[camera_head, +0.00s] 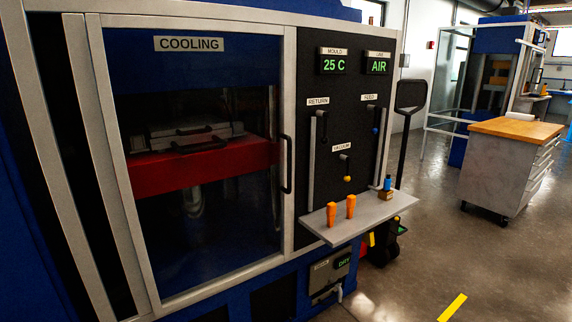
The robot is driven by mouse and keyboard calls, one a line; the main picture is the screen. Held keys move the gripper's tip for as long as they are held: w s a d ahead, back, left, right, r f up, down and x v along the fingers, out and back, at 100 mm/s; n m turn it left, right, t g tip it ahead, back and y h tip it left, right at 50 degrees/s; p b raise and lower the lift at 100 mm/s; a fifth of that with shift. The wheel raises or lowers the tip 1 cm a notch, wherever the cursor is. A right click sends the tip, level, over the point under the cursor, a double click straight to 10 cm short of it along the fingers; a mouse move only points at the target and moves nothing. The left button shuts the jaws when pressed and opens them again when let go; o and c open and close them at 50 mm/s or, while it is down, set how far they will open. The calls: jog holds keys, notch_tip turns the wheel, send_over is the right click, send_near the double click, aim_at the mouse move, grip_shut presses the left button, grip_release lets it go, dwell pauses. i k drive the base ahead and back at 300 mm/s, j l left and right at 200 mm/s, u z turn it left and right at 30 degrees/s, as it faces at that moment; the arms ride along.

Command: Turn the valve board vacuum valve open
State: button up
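The valve board (364,100) is the dark panel at the right of the blue machine in the head view. The vacuum valve (346,167) sits low in its middle, under a small VACUUM label (342,146). It has a small dark body with a yellow-orange part (347,178) at its lower end. I cannot tell from this view whether it is open or closed. The RETURN valve (321,116) and the FEED valve (376,122) are higher up, left and right. My gripper is not in view.
A grey shelf (385,207) juts out below the valves, bearing two orange objects (340,211) and a small blue-topped item (387,184). A closed glass door (210,180) stands left. A pallet-truck handle (410,97) and a wood-topped cabinet (510,165) stand right.

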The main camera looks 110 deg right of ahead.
aim_at(347, 178)
jog(key=k+l+z, duration=0.5)
jog(key=k+l, duration=0.3)
jog(key=k, duration=0.6)
jog(key=k+l+z, duration=0.45)
jog(key=k+l, duration=0.8)
